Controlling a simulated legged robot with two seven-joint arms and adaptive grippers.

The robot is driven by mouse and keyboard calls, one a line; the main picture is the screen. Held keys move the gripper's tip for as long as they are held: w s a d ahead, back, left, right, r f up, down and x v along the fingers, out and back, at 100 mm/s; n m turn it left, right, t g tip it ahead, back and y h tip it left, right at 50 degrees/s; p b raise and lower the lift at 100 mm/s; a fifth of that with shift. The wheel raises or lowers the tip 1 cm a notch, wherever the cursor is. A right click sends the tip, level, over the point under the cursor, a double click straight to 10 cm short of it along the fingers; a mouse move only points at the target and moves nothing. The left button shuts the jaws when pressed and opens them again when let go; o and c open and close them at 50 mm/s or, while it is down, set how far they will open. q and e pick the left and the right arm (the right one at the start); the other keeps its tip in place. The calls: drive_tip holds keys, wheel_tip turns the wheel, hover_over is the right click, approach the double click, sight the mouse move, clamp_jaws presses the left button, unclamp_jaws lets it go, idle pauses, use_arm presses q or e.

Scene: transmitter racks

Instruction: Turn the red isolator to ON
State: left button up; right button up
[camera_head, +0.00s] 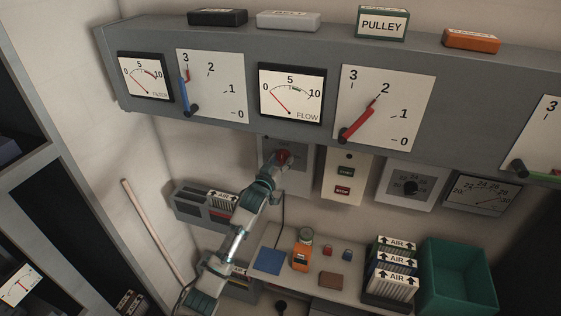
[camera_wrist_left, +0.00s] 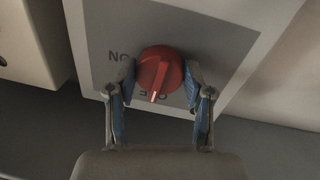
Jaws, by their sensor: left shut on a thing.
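The red isolator (camera_wrist_left: 161,70) is a round red knob on a grey plate (camera_wrist_left: 205,35) in the left wrist view. Its white mark points down in that view, toward a label partly hidden by the knob and fingers. An upside-down ON label (camera_wrist_left: 118,57) shows at the knob's left. My left gripper (camera_wrist_left: 161,82) is shut on the knob, with one blue-padded finger on each side. In the head view the isolator (camera_head: 283,156) sits under the grey panel, with my left gripper (camera_head: 276,168) at it. My right gripper is not in view.
The overhanging gauge panel (camera_head: 220,37) is above.

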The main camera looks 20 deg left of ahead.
use_arm(q)
drive_tip(key=m, duration=0.3)
drive_tip(key=shift+r, duration=0.15)
drive_tip(key=m, duration=0.5)
drive_tip(key=shift+a+r+y, duration=0.1)
drive_tip(key=shift+a+y, duration=0.05)
drive_tip(key=shift+y, duration=0.15)
drive_tip(key=m, duration=0.5)
drive_tip(key=shift+g+y, duration=0.4)
drive_tip(key=shift+m, duration=1.7)
drive_tip(key=o, duration=1.2)
drive_tip(key=shift+w, duration=0.1)
drive_tip(key=shift+c, duration=0.2)
drive_tip(key=shift+w, duration=0.1)
